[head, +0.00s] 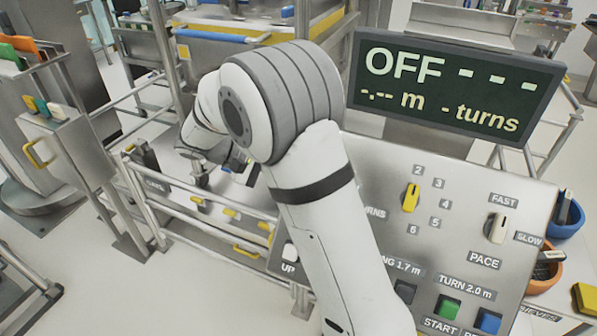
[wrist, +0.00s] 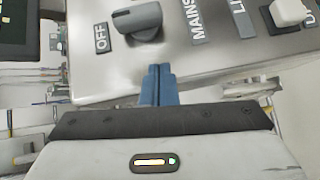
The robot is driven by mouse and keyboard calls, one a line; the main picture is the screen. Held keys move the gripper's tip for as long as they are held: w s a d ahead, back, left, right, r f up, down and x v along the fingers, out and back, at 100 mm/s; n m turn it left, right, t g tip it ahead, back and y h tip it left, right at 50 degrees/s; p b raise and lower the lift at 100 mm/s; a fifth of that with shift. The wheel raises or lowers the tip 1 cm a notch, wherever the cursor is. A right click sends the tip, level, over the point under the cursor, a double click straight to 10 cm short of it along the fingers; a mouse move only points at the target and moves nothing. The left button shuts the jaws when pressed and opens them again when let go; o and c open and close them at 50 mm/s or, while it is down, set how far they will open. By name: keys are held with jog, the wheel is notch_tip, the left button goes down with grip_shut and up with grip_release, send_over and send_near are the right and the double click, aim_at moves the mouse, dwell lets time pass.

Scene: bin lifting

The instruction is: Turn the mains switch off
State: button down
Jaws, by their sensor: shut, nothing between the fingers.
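The mains switch (wrist: 137,20) is a grey knob with a raised lever on the metal panel. In the wrist view its lever lies roughly across the picture, between the OFF label (wrist: 101,38) and the MAINS label (wrist: 194,18). My gripper (wrist: 158,70) has its blue fingers together and empty, just below the knob in that view; whether they touch it I cannot tell. In the head view my arm hides the switch. The display (head: 450,85) reads OFF with dashes.
The panel (head: 385,180) also carries a yellow selector (head: 411,198), a cream pace knob (head: 497,228), a green button (head: 447,307) and a blue button (head: 488,320). A cream rocker (wrist: 288,12) is right of the switch in the wrist view. Metal rails (head: 200,222) stand left of the panel.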

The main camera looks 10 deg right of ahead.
jog(key=b+v, duration=0.1)
jog(key=v, duration=0.7)
jog(key=shift+s+a, duration=0.4)
jog(key=shift+a, duration=0.1)
jog(key=s+d+r+m+y, duration=0.1)
jog(key=s+d+m+y, duration=0.1)
jog(key=s+d+y, duration=0.65)
jog(key=s+d+f+m+t+y, duration=0.1)
jog(key=s+d, duration=0.1)
jog(key=s, duration=0.4)
jog(key=s+d+f+m+t+y, duration=0.1)
jog(key=s+d+m+t+y, duration=0.1)
jog(key=s, duration=0.5)
jog(key=shift+s+d+f+t, duration=0.15)
jog(key=shift+d+f+t, duration=0.2)
jog(key=shift+d, duration=0.5)
